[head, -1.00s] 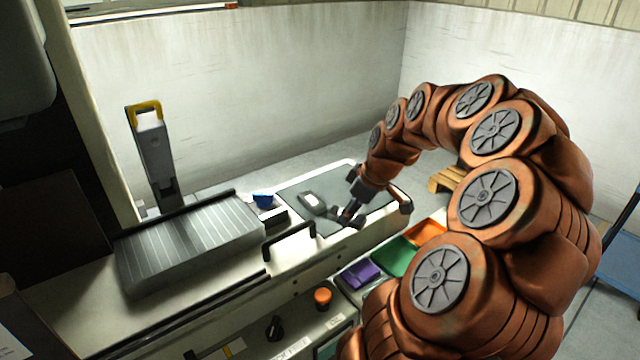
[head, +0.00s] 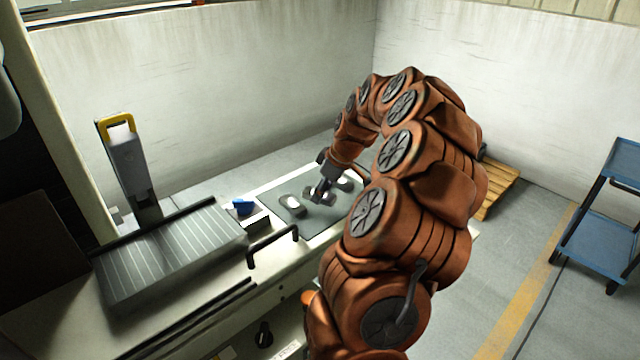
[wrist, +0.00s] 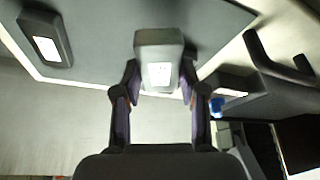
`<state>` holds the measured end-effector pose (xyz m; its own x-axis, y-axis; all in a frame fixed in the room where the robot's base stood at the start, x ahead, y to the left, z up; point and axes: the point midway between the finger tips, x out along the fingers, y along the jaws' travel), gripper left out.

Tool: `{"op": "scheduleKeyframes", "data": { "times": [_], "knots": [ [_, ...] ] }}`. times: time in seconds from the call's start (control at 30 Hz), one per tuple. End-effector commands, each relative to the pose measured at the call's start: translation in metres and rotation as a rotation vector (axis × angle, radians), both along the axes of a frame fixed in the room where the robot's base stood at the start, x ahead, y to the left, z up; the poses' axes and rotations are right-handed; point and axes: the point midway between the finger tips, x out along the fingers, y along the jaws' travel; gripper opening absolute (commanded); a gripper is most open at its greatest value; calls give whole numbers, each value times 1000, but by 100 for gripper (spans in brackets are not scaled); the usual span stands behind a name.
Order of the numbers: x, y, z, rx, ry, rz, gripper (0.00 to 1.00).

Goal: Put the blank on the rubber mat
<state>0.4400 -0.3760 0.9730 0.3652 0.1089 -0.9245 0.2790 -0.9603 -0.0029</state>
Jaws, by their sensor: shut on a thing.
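The rubber mat (head: 325,222) is the dark grey sheet on the bench; it also shows across the top of the wrist view (wrist: 100,22). My gripper (head: 314,195) is over the mat, pointing down. In the wrist view its two fingers (wrist: 160,85) are shut on a grey block with a bright pale face, which I take as the blank (wrist: 158,45). The fingers hold it by opposite sides.
Another grey item (head: 343,183) lies to the right. A blue object (head: 243,207), a black handle (head: 272,246) and a ribbed grey block (head: 165,252) stand left of the mat.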

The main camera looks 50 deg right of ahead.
Motion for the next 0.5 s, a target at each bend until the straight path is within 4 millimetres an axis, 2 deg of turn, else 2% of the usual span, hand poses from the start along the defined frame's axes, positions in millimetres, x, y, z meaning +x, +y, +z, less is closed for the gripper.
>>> {"op": "scheduleKeyframes", "data": {
  "times": [0.5],
  "knots": [
    [42, -40, -4, -1, 0, -2, 0]
  ]
}}
